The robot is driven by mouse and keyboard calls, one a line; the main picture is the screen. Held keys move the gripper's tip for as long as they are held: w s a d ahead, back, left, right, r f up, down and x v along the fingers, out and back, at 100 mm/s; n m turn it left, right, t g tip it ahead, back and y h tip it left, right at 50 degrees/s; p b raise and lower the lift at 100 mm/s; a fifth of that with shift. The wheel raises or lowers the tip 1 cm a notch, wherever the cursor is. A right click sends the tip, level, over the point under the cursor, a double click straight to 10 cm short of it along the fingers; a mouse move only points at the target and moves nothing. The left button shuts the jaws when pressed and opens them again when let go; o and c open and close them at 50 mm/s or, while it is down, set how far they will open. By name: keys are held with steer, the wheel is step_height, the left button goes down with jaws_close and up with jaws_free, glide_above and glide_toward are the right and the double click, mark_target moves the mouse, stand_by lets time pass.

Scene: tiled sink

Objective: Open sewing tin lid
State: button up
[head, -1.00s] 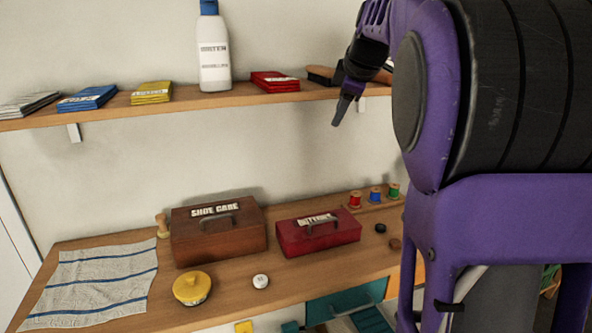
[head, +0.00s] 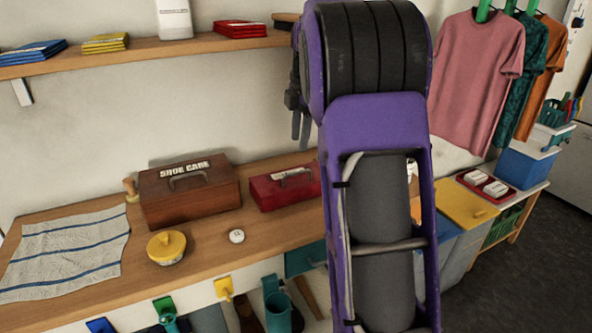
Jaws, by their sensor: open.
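A red box (head: 282,191) with a dark handle and a white label stands on the wooden counter. It may be the sewing tin, but I cannot read its label clearly. Its lid looks closed, and my arm hides its right end. A round yellow tin (head: 166,248) with a closed lid stands nearer the front edge and could also be the one meant. My gripper (head: 300,142) is open and seems empty, pointing down beside my arm. In the picture it is above the red box and apart from it.
A brown shoe care box (head: 190,198) stands left of the red box. A small white round tin (head: 236,236) and a striped cloth (head: 68,253) lie on the counter (head: 200,277). A shelf (head: 130,58) runs above. Shirts (head: 480,75) hang at right.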

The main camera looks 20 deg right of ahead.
mark_target(296, 173)
steer(key=f, duration=0.3)
steer(key=w+f+b, duration=0.1)
steer(key=f, duration=0.2)
steer(key=w+f, duration=0.1)
steer(key=f, duration=0.2)
steer(key=shift+f, duration=0.25)
steer(key=shift+c, duration=0.3)
jaws_close()
stand_by(0.6)
